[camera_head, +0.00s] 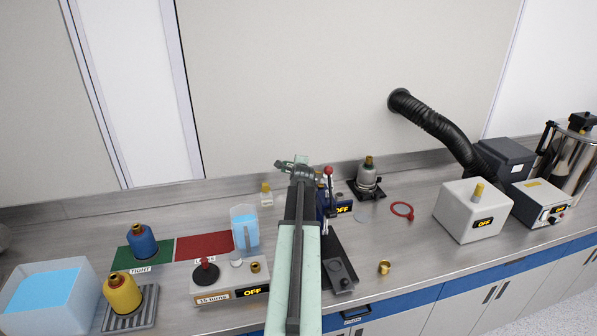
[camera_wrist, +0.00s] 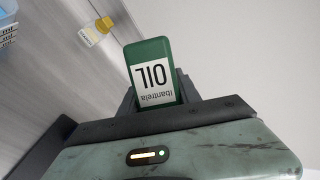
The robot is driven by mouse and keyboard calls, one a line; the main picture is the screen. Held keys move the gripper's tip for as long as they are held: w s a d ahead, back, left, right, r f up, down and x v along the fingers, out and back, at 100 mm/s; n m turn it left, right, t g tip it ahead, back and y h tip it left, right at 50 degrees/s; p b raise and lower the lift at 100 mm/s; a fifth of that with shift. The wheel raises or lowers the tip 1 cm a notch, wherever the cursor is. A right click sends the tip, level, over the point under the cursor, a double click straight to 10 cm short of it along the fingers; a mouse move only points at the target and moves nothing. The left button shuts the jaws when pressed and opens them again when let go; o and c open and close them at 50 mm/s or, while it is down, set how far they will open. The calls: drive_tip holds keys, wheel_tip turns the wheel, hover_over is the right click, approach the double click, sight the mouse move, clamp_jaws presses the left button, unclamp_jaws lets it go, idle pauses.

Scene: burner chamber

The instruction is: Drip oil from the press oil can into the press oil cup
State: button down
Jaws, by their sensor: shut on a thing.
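The green oil can (camera_wrist: 150,65), with a white label reading OIL, is between the jaws of my gripper (camera_wrist: 155,95) in the wrist view. My gripper is shut on it. In the head view my gripper (camera_head: 300,170) is at the far end of my raised arm, over the back of the bench; the can is mostly hidden there. The press (camera_head: 325,203), blue with a red-knobbed lever, stands just right of my arm and is partly covered by it. I cannot make out its oil cup.
A small yellow-capped bottle (camera_head: 266,194) and a blue-filled beaker (camera_head: 244,226) stand left of my arm. Right are a grey burner-like unit (camera_head: 368,180), a red ring (camera_head: 402,210), a brass cup (camera_head: 384,267) and a white OFF box (camera_head: 472,213). The front right bench has bare room.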

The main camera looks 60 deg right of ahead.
idle(0.4)
drive_tip(key=shift+r+m+t, duration=0.7)
drive_tip(key=shift+r, duration=0.35)
drive_tip(key=shift+s+r+m+t, duration=0.1)
drive_tip(key=shift+r+m+t, duration=0.2)
drive_tip(key=shift+r, duration=0.1)
idle(1.4)
drive_tip(key=shift+f+n+g, duration=0.8)
drive_tip(key=shift+f, duration=0.25)
